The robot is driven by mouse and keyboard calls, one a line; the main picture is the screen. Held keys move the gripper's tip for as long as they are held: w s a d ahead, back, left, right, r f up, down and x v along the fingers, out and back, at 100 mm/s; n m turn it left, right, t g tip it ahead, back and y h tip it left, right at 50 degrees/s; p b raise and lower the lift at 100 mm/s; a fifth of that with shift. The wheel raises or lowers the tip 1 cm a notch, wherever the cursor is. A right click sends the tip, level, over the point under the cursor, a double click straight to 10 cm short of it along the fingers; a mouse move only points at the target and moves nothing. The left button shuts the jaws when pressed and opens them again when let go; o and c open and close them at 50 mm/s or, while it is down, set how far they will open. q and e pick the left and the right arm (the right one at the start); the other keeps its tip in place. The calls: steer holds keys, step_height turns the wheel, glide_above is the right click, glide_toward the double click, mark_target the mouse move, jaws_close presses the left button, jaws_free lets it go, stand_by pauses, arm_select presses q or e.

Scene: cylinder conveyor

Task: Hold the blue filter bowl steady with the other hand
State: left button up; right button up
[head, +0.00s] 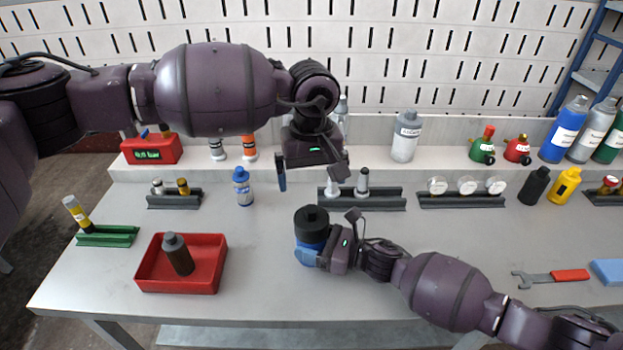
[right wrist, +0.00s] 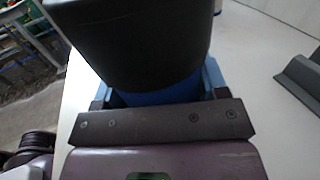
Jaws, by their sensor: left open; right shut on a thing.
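The blue filter bowl (head: 306,240) stands at the middle of the table with a black round cap (head: 312,217) on top, and it looks upright. My right gripper (head: 324,252) is shut on the bowl from the right side. In the right wrist view the blue bowl (right wrist: 165,94) sits between the fingers, and the black cap (right wrist: 140,40) fills the space above it. My left gripper (head: 313,176) is open and empty, pointing down above and behind the bowl, apart from it. The far side of the bowl is hidden.
A red tray (head: 218,285) with a dark bottle (head: 178,254) lies at the left. A small blue bottle (head: 243,188) and a grey rack (head: 390,201) stand behind the bowl. A wrench (head: 550,277) lies at the right. The table around the bowl is clear.

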arm_select(q)
steer(key=shift+r, duration=0.1)
arm_select(e)
steer(key=o, duration=1.1)
